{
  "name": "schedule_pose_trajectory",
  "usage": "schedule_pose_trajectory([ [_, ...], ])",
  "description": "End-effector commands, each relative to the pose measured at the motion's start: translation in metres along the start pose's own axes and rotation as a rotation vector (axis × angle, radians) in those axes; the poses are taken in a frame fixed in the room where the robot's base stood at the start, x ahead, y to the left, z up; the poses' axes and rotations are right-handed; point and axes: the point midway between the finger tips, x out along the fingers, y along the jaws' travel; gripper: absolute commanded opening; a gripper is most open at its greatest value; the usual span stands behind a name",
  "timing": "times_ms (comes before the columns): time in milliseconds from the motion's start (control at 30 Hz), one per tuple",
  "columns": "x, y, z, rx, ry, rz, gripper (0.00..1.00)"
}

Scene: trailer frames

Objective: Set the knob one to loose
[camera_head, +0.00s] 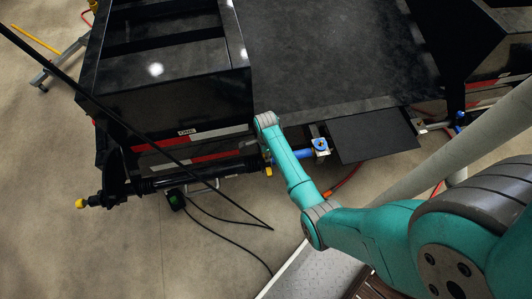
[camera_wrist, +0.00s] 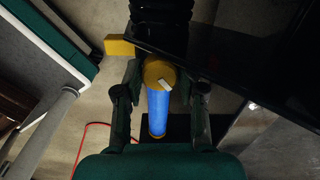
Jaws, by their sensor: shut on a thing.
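The knob (camera_wrist: 157,72) is a round yellow cap with a pale pointer mark, on the end of a blue cylinder (camera_wrist: 158,110), in the middle of the wrist view. In the head view, my arm reaches to the trailer's edge, where part of the blue cylinder (camera_head: 284,157) shows. A "ONE" label (camera_head: 187,132) is on the black frame to the left.
A yellow block (camera_wrist: 119,46) sits beside a black ribbed part (camera_wrist: 160,14) above the knob. A dark panel (camera_wrist: 245,62) fills the upper right of the wrist view. In the head view, a black bar (camera_head: 205,174) runs along the trailer edge, and cables lie on the floor.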

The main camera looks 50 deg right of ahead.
Motion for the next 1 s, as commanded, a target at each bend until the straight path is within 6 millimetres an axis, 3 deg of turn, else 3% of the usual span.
schedule_pose_trajectory([
  [367, 0.000, 0.000, 0.000, -0.031, 0.000, 0.000, 0.04],
  [400, 0.000, 0.000, 0.000, -0.031, 0.000, 0.000, 0.49],
  [467, 0.000, 0.000, 0.000, -0.031, 0.000, 0.000, 0.64],
  [833, -0.003, 0.000, 0.000, -0.030, 0.000, -0.001, 0.64],
  [1000, -0.022, -0.001, 0.000, -0.030, 0.000, -0.003, 0.64],
])
